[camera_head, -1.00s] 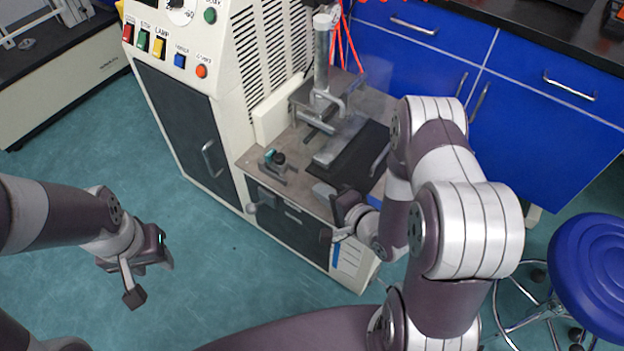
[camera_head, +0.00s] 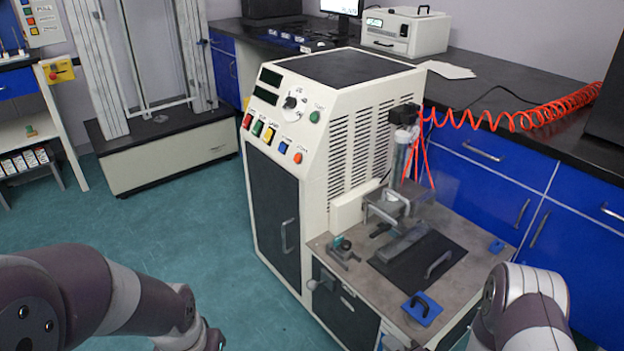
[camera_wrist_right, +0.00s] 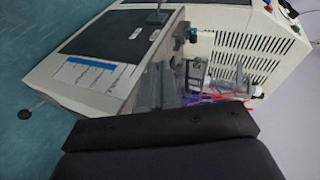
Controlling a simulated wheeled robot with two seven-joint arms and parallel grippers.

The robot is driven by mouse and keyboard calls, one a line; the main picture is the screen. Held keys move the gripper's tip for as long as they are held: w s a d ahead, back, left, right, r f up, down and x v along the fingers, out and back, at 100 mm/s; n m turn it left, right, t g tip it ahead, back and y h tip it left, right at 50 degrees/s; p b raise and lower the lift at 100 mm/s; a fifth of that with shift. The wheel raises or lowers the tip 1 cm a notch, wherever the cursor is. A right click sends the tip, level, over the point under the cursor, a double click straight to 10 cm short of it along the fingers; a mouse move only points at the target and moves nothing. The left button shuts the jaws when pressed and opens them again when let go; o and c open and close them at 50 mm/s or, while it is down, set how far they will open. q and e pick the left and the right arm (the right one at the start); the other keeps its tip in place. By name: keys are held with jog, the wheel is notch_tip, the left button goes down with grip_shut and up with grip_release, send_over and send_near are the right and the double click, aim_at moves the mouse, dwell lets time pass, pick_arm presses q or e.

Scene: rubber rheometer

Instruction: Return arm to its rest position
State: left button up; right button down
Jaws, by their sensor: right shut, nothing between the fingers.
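My right arm (camera_head: 525,310) enters at the lower right of the head view, in front of the rheometer's worktop. My right gripper is mostly cut off or hidden there. In the right wrist view its dark finger part (camera_wrist_right: 160,128) spans the lower picture. It is shut and holds nothing. My left arm (camera_head: 110,300) reaches in from the lower left over the floor. Its wrist ends at the bottom edge and its fingers are out of the picture. The rheometer (camera_head: 330,150) stands mid-picture, with its press column (camera_head: 400,155) above the grey worktop (camera_head: 345,268).
Blue cabinets (camera_head: 480,185) with a black counter stand behind at right. A red coiled hose (camera_head: 520,118) lies there. Green floor (camera_head: 190,225) is clear at left.

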jog(key=s+d+f+n+g+h, duration=0.4)
jog(key=s+d+f+n+g, duration=0.15)
jog(key=g, duration=0.35)
jog(key=s+d+r+n+g+h, duration=0.1)
jog(key=s+r+n+g, duration=0.1)
jog(key=s+r+n, duration=0.25)
jog(key=a+r+n+p, duration=0.1)
jog(key=a+r, duration=0.2)
jog(key=r, duration=0.5)
jog(key=a+r+n+p, duration=0.1)
jog(key=a+r, duration=0.2)
jog(key=r, duration=0.5)
pick_arm(q)
notch_tip(320, 180, up, 32)
jog(key=w+p, duration=0.1)
jog(key=p, duration=2.9)
jog(key=shift+w, duration=0.15)
pick_arm(e)
notch_tip(320, 180, up, 30)
jog(key=shift+w+d, duration=0.2)
jog(key=shift+w, duration=0.05)
jog(key=shift+r, duration=0.1)
